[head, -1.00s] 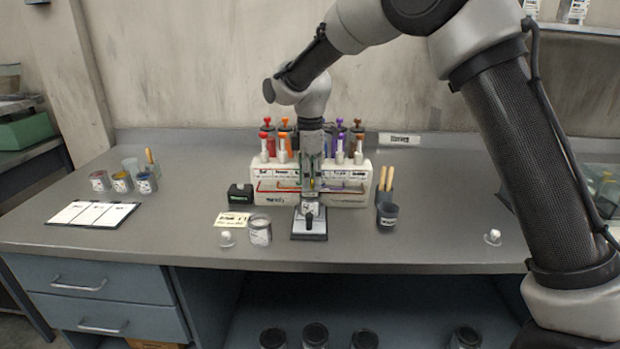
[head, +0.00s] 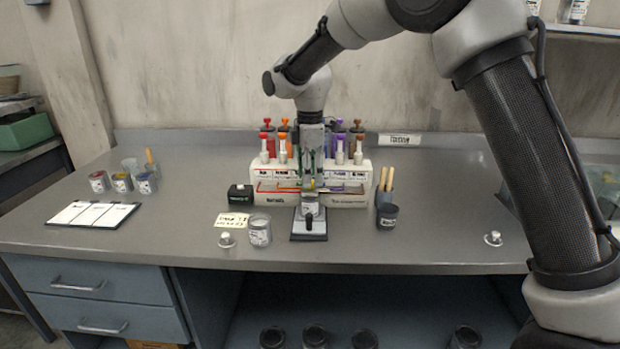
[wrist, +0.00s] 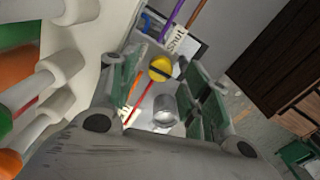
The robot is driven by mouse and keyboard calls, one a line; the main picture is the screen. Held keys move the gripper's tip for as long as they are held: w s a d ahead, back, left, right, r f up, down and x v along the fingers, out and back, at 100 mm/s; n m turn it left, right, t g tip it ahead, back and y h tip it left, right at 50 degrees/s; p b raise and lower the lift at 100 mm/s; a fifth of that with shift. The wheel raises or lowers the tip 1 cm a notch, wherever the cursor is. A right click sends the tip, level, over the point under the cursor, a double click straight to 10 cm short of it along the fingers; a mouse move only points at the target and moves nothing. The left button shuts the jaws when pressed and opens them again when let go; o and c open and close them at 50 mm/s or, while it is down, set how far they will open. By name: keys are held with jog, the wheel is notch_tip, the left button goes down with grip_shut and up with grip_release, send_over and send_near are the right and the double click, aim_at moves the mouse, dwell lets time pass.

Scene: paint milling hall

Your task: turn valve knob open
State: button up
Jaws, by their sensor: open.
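A yellow round valve knob (wrist: 161,68) with a dark bar across it shows between my open gripper fingers in the wrist view. It also shows as a small yellow spot in the head view (head: 312,184). My gripper (wrist: 158,78) points down over it, with visible gaps on both sides; I cannot tell how far below the fingertips the knob is. The white dispenser block (head: 350,198) stands behind and on both sides of the gripper, with coloured lines on its front. My gripper (head: 311,172) hides the block's middle in the head view.
Several coloured plungers (head: 340,146) rise from the dispenser close to my gripper. A grey can (head: 260,231), a black box (head: 240,194) and a dark cup (head: 387,215) stand nearby. A dark stand base (head: 309,236) sits in front. The right part of the bench is mostly clear.

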notch_tip(320, 180, up, 10)
jog(key=shift+r, duration=0.25)
jog(key=s+d+f+m, duration=0.4)
jog(key=m, duration=0.2)
jog(key=s+d+r+m+t, duration=0.2)
jog(key=s+d+m, duration=0.5)
jog(key=s+d, duration=0.7)
jog(key=s+d+r+m+t, duration=0.2)
jog(key=s+d+m, duration=0.5)
jog(key=s+d, duration=0.6)
jog(key=d+r, duration=0.1)
jog(key=d, duration=0.5)
jog(key=shift+s, duration=0.4)
